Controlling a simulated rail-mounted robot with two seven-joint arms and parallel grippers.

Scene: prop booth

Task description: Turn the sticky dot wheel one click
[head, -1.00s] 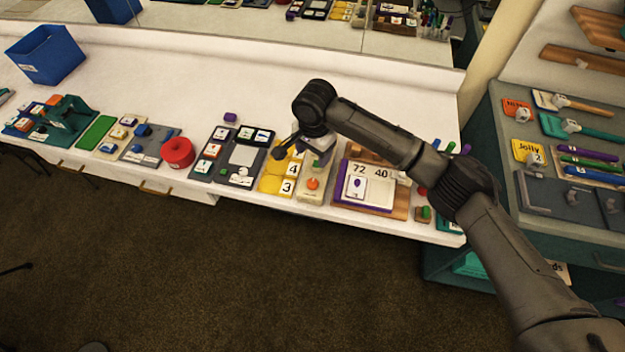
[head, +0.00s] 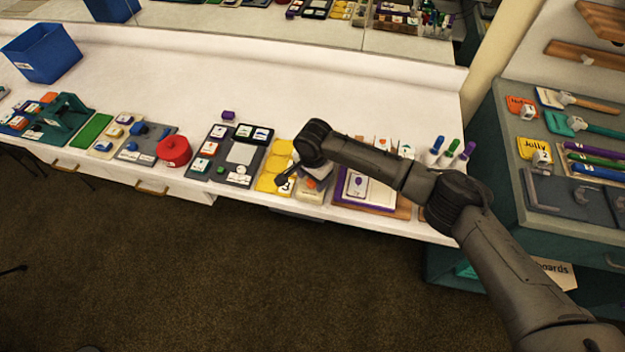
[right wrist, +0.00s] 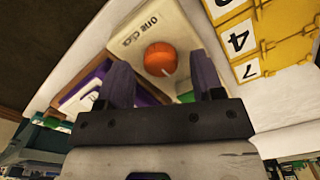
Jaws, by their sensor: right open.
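The sticky dot wheel is a round orange knob (right wrist: 160,60) on a cream base (right wrist: 150,32) printed "ONE CLICK". In the head view the orange knob (head: 311,183) sits on its base near the table's front edge, partly covered by my right gripper (head: 316,176). In the right wrist view, my right gripper (right wrist: 161,65) is open, one dark finger on either side of the knob in the picture. A gap shows between each finger and the knob; I cannot tell how far above it the fingertips are. My left gripper is not in view.
Yellow number tiles (right wrist: 238,40) stand close beside the base. On its other side is a purple-edged card board (head: 362,190) on wood. A red round container (head: 174,151) and a grey board (head: 235,165) lie farther left.

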